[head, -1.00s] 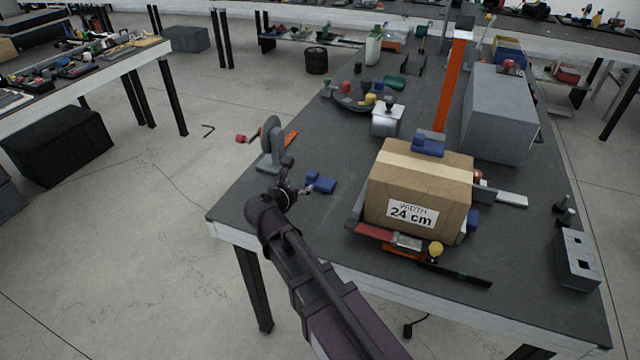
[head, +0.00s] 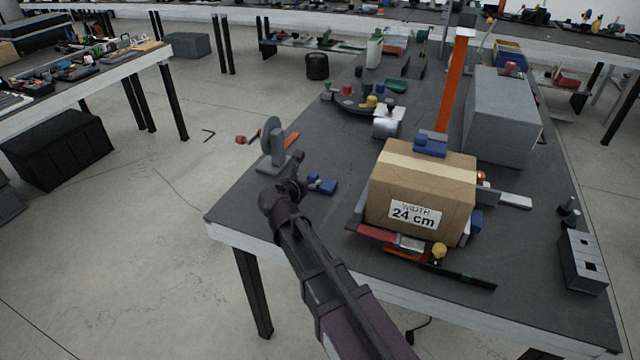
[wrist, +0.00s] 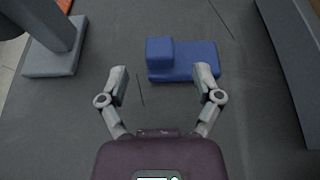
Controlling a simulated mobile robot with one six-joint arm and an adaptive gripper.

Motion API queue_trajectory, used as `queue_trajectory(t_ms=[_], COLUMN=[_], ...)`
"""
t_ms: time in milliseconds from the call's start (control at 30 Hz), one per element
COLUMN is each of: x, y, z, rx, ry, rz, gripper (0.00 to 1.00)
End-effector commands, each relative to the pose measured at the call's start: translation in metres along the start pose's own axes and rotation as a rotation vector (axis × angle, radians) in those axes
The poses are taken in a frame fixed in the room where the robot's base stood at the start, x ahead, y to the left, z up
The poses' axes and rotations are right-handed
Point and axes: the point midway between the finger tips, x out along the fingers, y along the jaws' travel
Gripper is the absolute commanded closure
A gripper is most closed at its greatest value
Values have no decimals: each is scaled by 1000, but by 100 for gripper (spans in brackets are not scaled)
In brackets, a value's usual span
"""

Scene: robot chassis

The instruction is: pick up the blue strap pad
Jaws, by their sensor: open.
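The blue strap pad (wrist: 190,62) lies on the dark tabletop in the wrist view, a flat block with a raised block at its left end. In the head view the blue strap pad (head: 323,184) lies just right of my gripper (head: 290,188). In the wrist view my gripper (wrist: 162,82) is open and empty. The pad is just beyond the fingertips and off to the right, with its right part near the right fingertip. I cannot tell whether they touch. Another blue piece (head: 431,143) sits on top of the cardboard box.
A grey stand (head: 274,150) with a red-handled crank is close behind my gripper; its base (wrist: 52,60) is at left in the wrist view. The cardboard box (head: 420,195) marked 24 cm stands to the right. Bare tabletop lies between the pad and the box.

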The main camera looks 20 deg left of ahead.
Motion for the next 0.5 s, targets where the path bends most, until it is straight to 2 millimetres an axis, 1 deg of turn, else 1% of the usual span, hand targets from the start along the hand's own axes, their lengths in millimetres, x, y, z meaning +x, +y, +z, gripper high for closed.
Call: queue_trajectory(t_ms=[33, 300, 400, 500], x=[6, 38, 45, 47], y=[1, 2, 1, 0], z=[0, 1, 1, 2], rx=[0, 1, 1, 1], ry=[0, 0, 0, 1], rz=[-1, -2, -2, -2], gripper=[17, 17, 17, 17])
